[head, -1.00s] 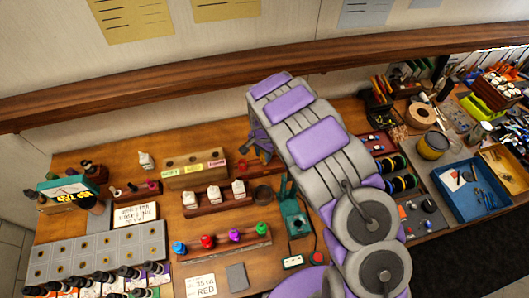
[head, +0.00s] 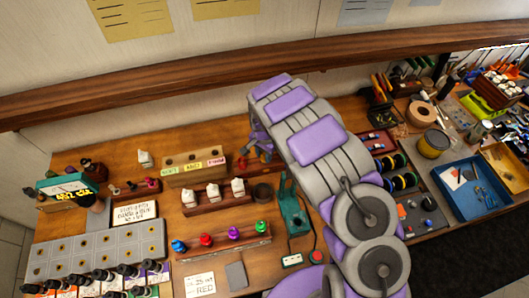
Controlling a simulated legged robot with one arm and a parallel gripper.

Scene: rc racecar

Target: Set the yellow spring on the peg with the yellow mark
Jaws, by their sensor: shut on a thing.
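My gripper (head: 259,142) is at the far end of my arm, low over the back of the bench and partly hidden behind the arm. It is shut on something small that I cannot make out. A wooden block (head: 189,180) stands to its left, with dark round spots on top and green, yellow and pink labels on its front. The yellow label (head: 194,167) is the middle one. I cannot tell whether a peg stands at it. No yellow spring can be clearly made out.
A rack with blue, red, purple and green pieces (head: 221,246) stands in front. A rack with white pieces (head: 212,206) is behind it. Grey trays (head: 97,252) fill the left.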

